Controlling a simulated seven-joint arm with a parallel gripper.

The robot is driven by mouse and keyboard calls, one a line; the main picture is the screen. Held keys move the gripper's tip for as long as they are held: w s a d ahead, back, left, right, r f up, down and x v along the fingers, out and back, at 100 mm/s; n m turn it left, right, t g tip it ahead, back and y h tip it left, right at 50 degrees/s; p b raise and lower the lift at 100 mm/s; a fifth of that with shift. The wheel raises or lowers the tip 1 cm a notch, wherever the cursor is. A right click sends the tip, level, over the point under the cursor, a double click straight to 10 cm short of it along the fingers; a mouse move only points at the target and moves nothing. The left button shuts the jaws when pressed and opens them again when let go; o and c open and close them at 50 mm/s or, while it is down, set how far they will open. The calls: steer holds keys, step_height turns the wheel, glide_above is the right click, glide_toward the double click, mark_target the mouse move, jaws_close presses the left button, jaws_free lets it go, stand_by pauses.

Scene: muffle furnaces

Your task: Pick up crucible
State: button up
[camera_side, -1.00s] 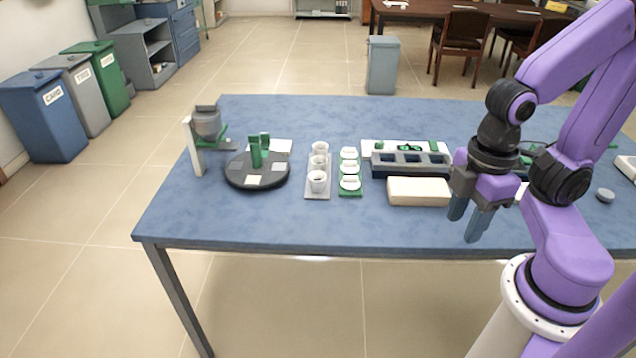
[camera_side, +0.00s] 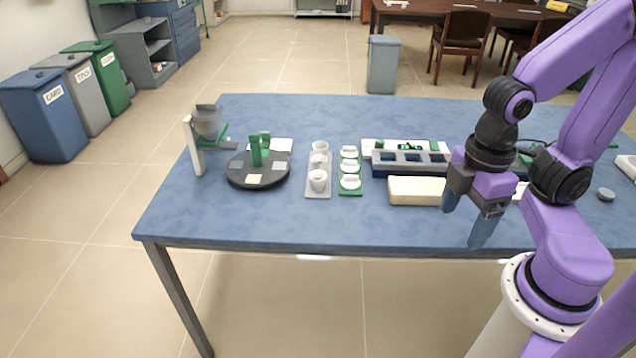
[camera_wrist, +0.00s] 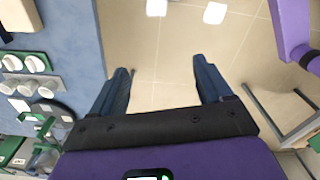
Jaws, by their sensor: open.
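Several white crucibles stand in a row on a grey tray (camera_side: 317,193) near the middle of the table. The nearest crucible (camera_side: 318,180) is upright. In the wrist view the crucibles show at the left edge, one of them a crucible (camera_wrist: 27,88). My gripper (camera_side: 462,226) is open and empty, pointing down near the table's front edge, to the right of the crucibles and well apart from them. In the wrist view its two blue fingers (camera_wrist: 163,72) are spread, with only floor between them.
A green tray with white lids (camera_side: 350,190) lies right of the crucibles. A cream block (camera_side: 418,191) and a grey slotted rack (camera_side: 400,170) lie between them and my gripper. A black turntable (camera_side: 240,178) and a stand (camera_side: 193,150) are at the left. The table's front left is clear.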

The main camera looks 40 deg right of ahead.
steer(key=w+a+r+m, duration=0.1)
steer(key=w+a+m, duration=0.2)
steer(key=w, duration=0.3)
steer(key=w+a+r+m, duration=0.1)
steer(key=w+a+m, duration=0.15)
steer(key=w, duration=0.35)
steer(key=w+f+m, duration=0.1)
steer(key=w+m, duration=0.8)
steer(key=w, duration=0.6)
steer(key=m, duration=1.2)
glide_above(318, 178)
steer(key=s+a, duration=0.1)
steer(key=a, duration=0.1)
step_height(318, 178, down, 7)
steer(key=shift+n, duration=0.25)
steer(key=f, duration=1.6)
steer(key=shift+s+d+f, duration=0.15)
steer(key=shift+d+f, duration=0.2)
steer(key=shift+d, duration=0.05)
steer(key=c, duration=1)
